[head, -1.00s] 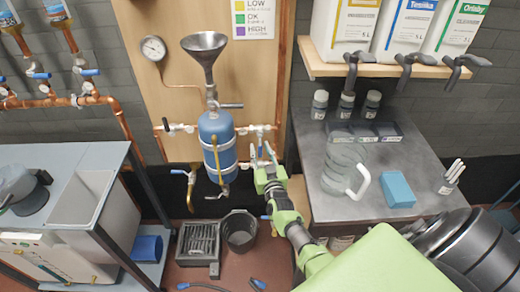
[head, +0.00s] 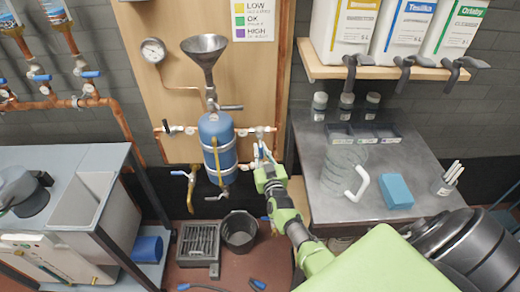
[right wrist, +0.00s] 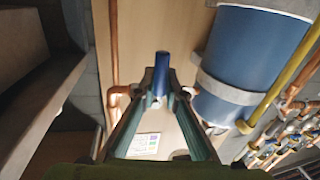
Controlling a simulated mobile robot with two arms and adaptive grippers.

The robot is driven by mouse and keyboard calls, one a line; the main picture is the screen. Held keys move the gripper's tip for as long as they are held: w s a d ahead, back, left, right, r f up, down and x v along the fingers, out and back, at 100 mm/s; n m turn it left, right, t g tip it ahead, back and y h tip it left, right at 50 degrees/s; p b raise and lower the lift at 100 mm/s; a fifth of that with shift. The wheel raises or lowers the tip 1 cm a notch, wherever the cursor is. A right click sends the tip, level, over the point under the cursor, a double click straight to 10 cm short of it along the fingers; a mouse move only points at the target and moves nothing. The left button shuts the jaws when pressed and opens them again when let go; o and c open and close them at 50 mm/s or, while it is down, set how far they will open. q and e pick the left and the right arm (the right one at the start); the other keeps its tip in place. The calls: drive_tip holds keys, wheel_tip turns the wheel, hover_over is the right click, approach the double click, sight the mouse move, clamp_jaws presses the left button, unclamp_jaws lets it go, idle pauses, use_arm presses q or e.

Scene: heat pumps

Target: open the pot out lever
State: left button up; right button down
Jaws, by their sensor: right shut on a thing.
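The blue pot (head: 217,147) hangs upright on the wooden panel under a metal funnel, and its side shows close up in the right wrist view (right wrist: 255,50). My right gripper (head: 261,158) is at the pipework just right of the pot. In the right wrist view my right gripper (right wrist: 161,95) is shut on a blue lever (right wrist: 162,72), whose end stands up between the fingertips. No label shows on this lever. Its valve is mostly hidden by the fingers. My left gripper is not in view.
Copper pipes (head: 268,128) run along the panel beside the pot. A grey bench (head: 330,205) stands close at the right of my right arm. A black bucket (head: 239,231) and a grated drain box (head: 198,243) are on the floor below.

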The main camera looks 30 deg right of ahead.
drive_tip(key=shift+s+d+r+n+g+p, duration=0.2)
drive_tip(key=shift+d+n+p, duration=0.15)
drive_tip(key=shift+n+p, duration=0.5)
drive_tip(key=shift+s+d+r+n+g+p, duration=0.1)
drive_tip(key=shift+s+d+n+g+p, duration=0.15)
drive_tip(key=shift+n+p, duration=0.65)
drive_tip(key=shift+s+d+r+n+g+p, duration=0.15)
drive_tip(key=shift+d+n+p, duration=0.35)
drive_tip(key=shift+n, duration=0.65)
drive_tip(key=c, duration=2.1)
unclamp_jaws()
drive_tip(key=v, duration=1.2)
drive_tip(key=shift+a, duration=0.2)
drive_tip(key=shift+c, duration=0.3)
